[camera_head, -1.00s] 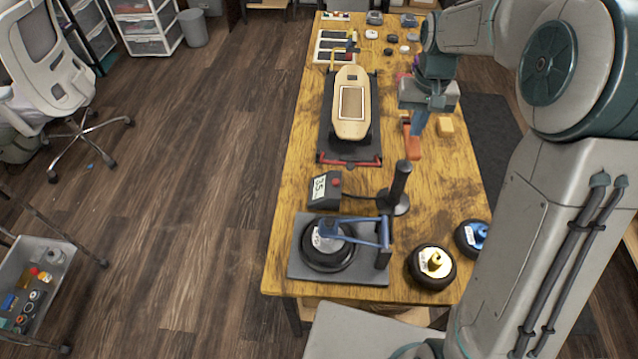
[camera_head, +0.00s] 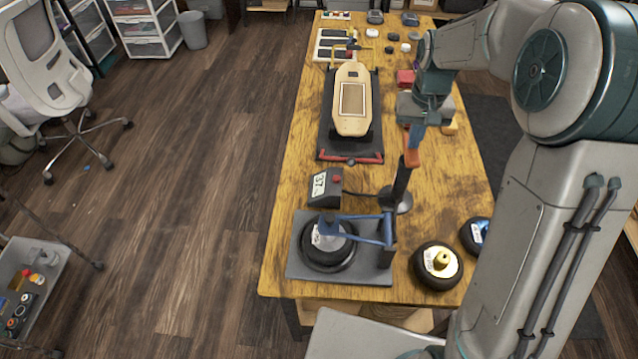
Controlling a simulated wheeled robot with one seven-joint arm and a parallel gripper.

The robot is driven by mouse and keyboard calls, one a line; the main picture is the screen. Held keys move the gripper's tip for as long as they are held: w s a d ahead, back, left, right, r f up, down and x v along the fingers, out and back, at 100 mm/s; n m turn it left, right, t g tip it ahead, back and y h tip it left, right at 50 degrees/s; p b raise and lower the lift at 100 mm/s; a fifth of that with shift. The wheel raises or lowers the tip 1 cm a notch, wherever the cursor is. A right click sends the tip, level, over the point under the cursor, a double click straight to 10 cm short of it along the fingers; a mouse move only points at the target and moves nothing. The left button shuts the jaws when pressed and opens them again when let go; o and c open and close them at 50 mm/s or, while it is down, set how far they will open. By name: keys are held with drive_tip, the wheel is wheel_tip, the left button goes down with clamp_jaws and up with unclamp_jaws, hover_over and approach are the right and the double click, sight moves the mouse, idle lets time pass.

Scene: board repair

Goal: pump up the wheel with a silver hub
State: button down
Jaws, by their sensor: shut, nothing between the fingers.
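The wheel with a silver hub (camera_head: 328,262) lies flat on a dark plate (camera_head: 303,272), under a blue clamp arm (camera_head: 350,230). A black upright pump (camera_head: 401,184) on a round base stands just behind and right of the plate. A dark box with a small display (camera_head: 320,184) stands left of the pump, joined to it by a cable. My gripper (camera_head: 415,148) points down, shut and empty, close to the pump's top in the picture. I cannot tell whether it touches the pump. An orange piece (camera_head: 412,158) shows beside the fingertips.
A wheel with a gold hub (camera_head: 437,267) and one with a blue hub (camera_head: 475,236) are at the table's front right. A wooden board (camera_head: 352,110) rests on a black stand behind. Small parts fill the far end. The wooden table (camera_head: 280,250) is bare along its left edge.

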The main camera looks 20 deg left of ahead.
drive_tip(key=shift+f+b, duration=0.4)
drive_tip(key=shift+f, duration=0.5)
drive_tip(key=shift+r+p, duration=2.95)
drive_tip(key=shift+r, duration=1)
drive_tip(key=shift+f, duration=0.15)
idle(0.3)
wheel_tip(320, 180, up, 5)
drive_tip(key=p, duration=0.4)
drive_tip(key=shift+r, duration=0.2)
idle(0.3)
